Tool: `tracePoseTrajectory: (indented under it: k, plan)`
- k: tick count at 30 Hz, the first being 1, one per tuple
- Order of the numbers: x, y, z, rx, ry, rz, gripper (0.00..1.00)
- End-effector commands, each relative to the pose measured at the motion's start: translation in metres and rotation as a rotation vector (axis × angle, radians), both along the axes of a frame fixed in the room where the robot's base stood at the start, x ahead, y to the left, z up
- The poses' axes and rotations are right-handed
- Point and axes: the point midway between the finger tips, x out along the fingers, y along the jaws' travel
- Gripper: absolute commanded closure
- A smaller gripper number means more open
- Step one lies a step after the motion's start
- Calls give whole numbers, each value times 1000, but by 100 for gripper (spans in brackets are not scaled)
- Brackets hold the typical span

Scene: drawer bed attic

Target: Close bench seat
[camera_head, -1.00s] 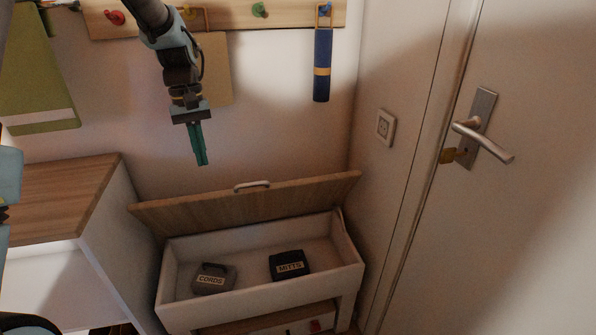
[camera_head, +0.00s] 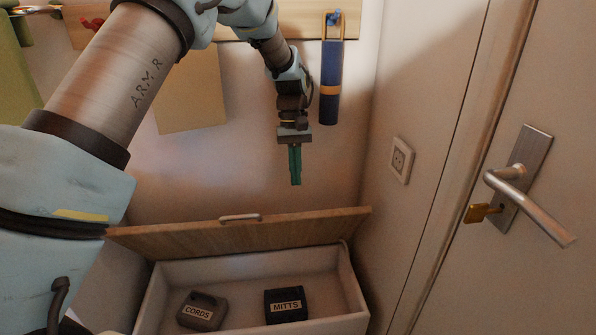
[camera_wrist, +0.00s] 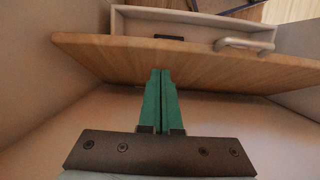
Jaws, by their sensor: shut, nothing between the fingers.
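The bench seat is a wooden lid (camera_head: 300,234), tilted up and open at the back of a white bench box (camera_head: 350,290). A pale handle (camera_head: 240,218) sits on the lid's upper edge. Inside the box lie a dark block labelled CORDS (camera_head: 203,311) and a dark block labelled MITTS (camera_head: 286,305). My gripper (camera_head: 296,184) points down above the lid's raised edge, near the wall and right of the handle. Its green fingers are together and empty. In the wrist view, the fingers (camera_wrist: 161,74) appear over the lid (camera_wrist: 230,67), with the handle (camera_wrist: 244,44) to their right.
A rolled blue item (camera_head: 330,85) hangs from a peg right of my arm. A tan sheet (camera_head: 190,95) hangs at left. A door with a handle (camera_head: 520,190) and a wall socket (camera_head: 401,160) are on the right.

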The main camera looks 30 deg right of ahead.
Motion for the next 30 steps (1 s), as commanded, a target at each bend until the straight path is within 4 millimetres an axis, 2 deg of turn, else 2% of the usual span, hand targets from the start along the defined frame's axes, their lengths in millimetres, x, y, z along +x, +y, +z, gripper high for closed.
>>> tracePoseTrajectory:
  k: [6,12,17,30]
  plan:
    - [-10,5,-38,2,1,-1,100]
    - [-15,7,-60,1,1,-2,100]
    - [-17,8,-67,-1,-1,-1,100]
    - [-18,9,-70,-5,-13,-2,100]
